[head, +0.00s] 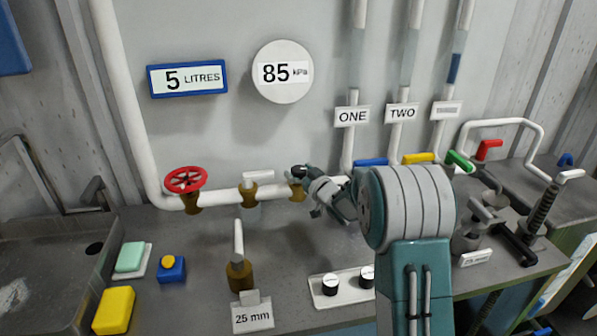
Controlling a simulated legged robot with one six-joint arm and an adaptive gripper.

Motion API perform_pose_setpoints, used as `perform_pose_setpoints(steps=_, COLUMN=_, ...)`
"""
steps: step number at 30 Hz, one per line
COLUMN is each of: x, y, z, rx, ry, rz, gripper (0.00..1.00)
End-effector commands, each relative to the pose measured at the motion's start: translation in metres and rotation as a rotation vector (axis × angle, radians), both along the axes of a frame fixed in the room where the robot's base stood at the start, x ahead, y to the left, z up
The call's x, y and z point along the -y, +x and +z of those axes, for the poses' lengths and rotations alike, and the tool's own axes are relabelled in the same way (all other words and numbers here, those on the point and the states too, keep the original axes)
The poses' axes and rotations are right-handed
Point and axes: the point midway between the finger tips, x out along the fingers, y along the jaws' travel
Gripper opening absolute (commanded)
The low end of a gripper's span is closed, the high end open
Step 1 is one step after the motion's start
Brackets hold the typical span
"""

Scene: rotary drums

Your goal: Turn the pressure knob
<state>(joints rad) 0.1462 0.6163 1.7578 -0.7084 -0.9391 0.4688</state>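A round white gauge (283,72) on the wall reads 85 kPa. My gripper (302,172) is at the white pipe, over a brass valve fitting (297,191) whose top is hidden behind it. I cannot tell whether it touches the fitting or whether its fingers are open. Two small black knobs with white tops, a left one (331,284) and a right one (367,277), sit on a white plate (347,292) on the bench, right of centre. No label shows which control is the pressure knob.
A red handwheel (185,180) and a second brass valve (249,194) are on the pipe. A brass spout (239,272) stands at the front above a 25 mm label (252,317). Coloured levers and a clamp (540,212) are at the right. A sink (45,255) is at the left.

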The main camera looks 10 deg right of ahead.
Motion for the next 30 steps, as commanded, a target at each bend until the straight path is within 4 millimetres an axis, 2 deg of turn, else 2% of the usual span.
perform_pose_setpoints(steps=1, x=0.0001, y=-0.0001, z=0.0001, rx=0.000, ry=0.000, rz=0.000, gripper=0.42)
perform_pose_setpoints(steps=3, x=0.0001, y=-0.0001, z=0.0001, rx=0.000, ry=0.000, rz=0.000, gripper=0.18)
perform_pose_setpoints(steps=17, x=0.0017, y=0.0009, z=-0.0006, rx=0.001, ry=-0.002, rz=0.062, gripper=0.18)
perform_pose_setpoints(steps=30, x=0.0017, y=0.0014, z=-0.0014, rx=-0.001, ry=-0.001, rz=0.358, gripper=0.18)
